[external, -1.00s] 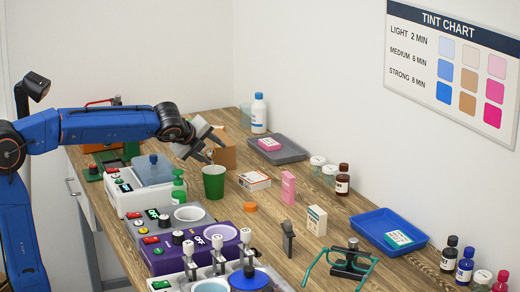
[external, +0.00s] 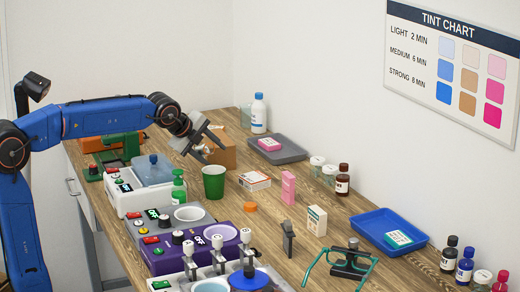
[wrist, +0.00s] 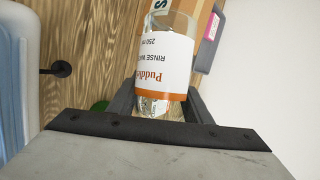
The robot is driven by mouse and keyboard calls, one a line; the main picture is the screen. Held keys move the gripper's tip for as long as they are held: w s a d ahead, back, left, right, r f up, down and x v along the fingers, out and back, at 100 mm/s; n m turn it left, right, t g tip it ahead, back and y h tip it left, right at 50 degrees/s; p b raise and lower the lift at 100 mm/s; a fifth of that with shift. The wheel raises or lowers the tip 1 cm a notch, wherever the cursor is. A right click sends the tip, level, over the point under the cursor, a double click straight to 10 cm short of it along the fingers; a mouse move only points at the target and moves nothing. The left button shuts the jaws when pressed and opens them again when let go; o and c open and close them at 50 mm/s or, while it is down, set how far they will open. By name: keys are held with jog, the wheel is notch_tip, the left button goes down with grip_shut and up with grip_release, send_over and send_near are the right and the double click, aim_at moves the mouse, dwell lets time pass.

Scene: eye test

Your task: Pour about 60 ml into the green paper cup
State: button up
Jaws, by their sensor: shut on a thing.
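The green paper cup (external: 214,184) stands upright on the wooden bench in the external view. Only a sliver of green (wrist: 99,106) shows at the left of my gripper in the wrist view. My gripper (external: 207,146) is above and just left of the cup, shut on a clear bottle (wrist: 163,62). The bottle has a white label with an orange band, reading "Puddle", "RINSE WA" and "250 ml". It holds clear liquid, though its level is hard to tell. The bottle is mostly hidden by the gripper in the external view. The cup's contents cannot be made out.
A green pump bottle (external: 179,188) and a white bath with a blue lid (external: 153,170) stand left of the cup. A cardboard box (external: 222,155) is behind it. A small carton (external: 254,181) and an orange cap (external: 250,207) lie to the right.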

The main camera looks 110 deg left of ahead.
jog(key=shift+s+a+r+h, duration=0.15)
jog(key=shift+h, duration=0.15)
jog(key=shift+n+t, duration=0.3)
jog(key=shift+t, duration=0.1)
dwell(1.7)
